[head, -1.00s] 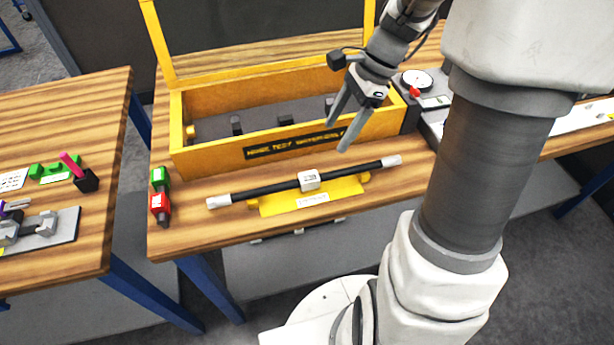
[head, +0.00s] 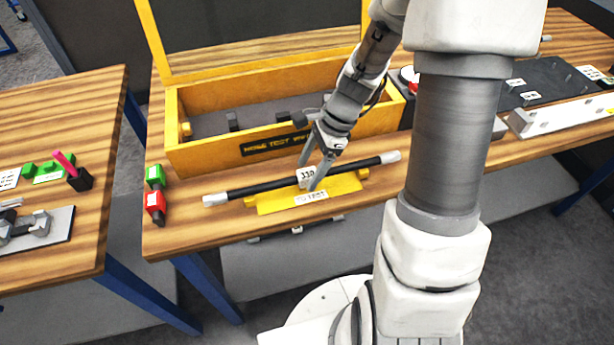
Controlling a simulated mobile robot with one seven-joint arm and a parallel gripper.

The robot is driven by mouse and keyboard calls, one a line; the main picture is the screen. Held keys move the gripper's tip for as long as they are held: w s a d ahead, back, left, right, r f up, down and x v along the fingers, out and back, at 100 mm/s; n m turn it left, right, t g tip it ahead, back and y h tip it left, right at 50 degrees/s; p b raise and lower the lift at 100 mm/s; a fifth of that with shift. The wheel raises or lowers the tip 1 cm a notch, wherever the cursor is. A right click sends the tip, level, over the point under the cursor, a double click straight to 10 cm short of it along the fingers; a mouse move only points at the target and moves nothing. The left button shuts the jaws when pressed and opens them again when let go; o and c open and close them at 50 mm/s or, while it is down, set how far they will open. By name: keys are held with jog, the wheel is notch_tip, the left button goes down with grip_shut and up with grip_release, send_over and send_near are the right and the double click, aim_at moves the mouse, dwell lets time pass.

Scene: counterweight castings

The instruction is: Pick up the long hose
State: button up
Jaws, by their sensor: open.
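The long hose (head: 258,190) is a black tube with light metal ends and a white tag (head: 305,177) at its middle. It lies across a yellow cradle (head: 275,204) near the table's front edge. My gripper (head: 308,174) is open, pointing down at the middle of the hose by the tag. One finger shows behind the hose and one in front of it. I cannot tell whether the fingers touch the hose. The gripper partly covers the tag and the middle of the hose.
An open yellow box (head: 190,159) with its lid raised stands behind the hose. Another wooden table (head: 95,110) is further left, across a gap.

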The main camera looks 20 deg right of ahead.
grip_shut()
dwell(0.3)
jog(key=shift+r, duration=0.1)
